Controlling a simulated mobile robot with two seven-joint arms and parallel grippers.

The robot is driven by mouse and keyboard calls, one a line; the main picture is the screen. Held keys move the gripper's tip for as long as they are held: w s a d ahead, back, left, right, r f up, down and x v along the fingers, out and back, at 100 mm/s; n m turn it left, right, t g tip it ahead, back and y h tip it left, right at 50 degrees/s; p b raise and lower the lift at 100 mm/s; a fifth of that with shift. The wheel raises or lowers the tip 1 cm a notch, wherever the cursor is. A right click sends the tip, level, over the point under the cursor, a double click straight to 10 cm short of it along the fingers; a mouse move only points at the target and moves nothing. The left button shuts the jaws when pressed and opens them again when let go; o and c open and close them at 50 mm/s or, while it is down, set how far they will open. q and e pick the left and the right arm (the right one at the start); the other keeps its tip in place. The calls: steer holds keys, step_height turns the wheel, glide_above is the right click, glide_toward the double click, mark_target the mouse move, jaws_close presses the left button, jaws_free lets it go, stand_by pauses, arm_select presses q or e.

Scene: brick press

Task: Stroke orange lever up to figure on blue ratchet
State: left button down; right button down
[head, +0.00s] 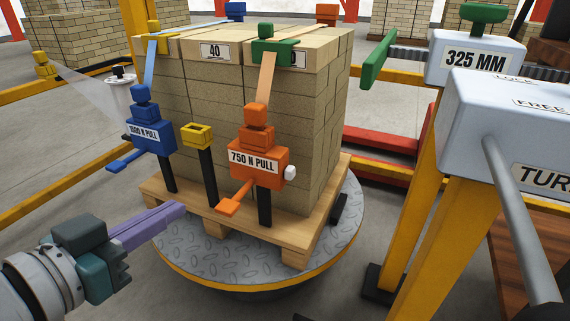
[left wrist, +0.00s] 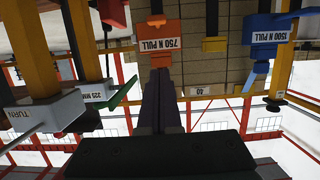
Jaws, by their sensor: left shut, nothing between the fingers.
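The orange ratchet (head: 257,160) is fixed on a dark post at the front of the brick stack and reads "750 N PULL". Its orange lever (head: 235,198) slants down toward the lower left. The blue ratchet (head: 150,137) to its left reads "1500 N PULL", with a blue lever (head: 124,162) low at its side. My left gripper (head: 182,209) has its purple fingers shut and empty, a little left of the orange lever and apart from it in the head view. In the left wrist view the fingers (left wrist: 160,76) point at the orange ratchet (left wrist: 158,38). My right gripper is out of view.
The stack stands on a wooden pallet (head: 216,228) on a round metal turntable (head: 192,260). A yellow open cup (head: 197,135) on a post stands between the ratchets. Grey control boxes with a long handle (head: 520,220) stand at right.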

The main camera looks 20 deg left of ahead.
arm_select(q)
steer(key=shift+r, duration=0.1)
steer(key=b, duration=0.5)
glide_above(216, 206)
steer(key=s+d, duration=0.1)
steer(key=s, duration=0.1)
step_height(216, 206, down, 3)
steer(key=f+b, duration=0.2)
steer(key=f, duration=0.1)
steer(key=shift+w+d+f, duration=0.15)
steer(key=shift+d+f, duration=0.05)
steer(key=shift+f, duration=0.1)
steer(key=shift+w, duration=0.1)
